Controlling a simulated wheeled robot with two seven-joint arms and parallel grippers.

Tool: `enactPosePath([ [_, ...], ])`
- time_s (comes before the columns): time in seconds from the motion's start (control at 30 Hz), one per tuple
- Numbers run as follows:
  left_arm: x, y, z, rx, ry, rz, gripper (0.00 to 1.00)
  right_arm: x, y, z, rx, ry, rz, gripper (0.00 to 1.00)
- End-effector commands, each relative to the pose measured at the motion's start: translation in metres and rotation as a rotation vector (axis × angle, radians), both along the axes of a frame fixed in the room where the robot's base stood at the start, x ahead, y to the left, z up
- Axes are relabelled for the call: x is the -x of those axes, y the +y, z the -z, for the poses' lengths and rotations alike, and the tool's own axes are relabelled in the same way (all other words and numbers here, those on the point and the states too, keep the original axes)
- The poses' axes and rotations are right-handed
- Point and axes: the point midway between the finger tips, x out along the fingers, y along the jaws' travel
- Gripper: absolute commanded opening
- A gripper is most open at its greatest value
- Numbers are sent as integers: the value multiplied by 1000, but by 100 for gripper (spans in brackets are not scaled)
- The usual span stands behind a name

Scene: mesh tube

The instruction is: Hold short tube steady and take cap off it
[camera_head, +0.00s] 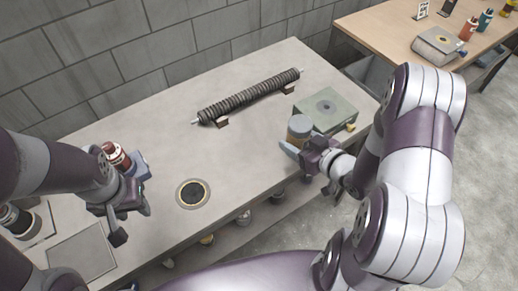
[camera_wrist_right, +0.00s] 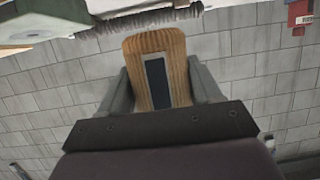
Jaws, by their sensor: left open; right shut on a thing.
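In the right wrist view, my right gripper (camera_wrist_right: 161,88) is shut on a ribbed tan piece with a dark rectangular patch (camera_wrist_right: 157,60). I take this to be the short tube; I cannot tell where its cap meets it. My left gripper (camera_head: 132,206) is open and empty over the left part of the table, well apart from the tube.
A long dark ribbed tube (camera_head: 248,96) lies on small stands at the back. A grey-green box (camera_head: 327,110) sits right of it. A red bottle (camera_head: 115,155) stands behind my left gripper. The middle table is clear.

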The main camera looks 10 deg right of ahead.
Motion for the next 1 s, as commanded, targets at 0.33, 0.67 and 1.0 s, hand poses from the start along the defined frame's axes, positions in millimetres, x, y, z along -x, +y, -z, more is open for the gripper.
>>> enactPosePath([
  [0.33,0,0,6,0,0,0,43,-60,64,56,-1,2,-19,0],
  [0.67,0,0,9,0,0,0,43,-82,82,97,-1,4,-10,0],
  [1.0,0,0,9,0,0,0,43,-83,82,112,0,-2,-10,0],
])
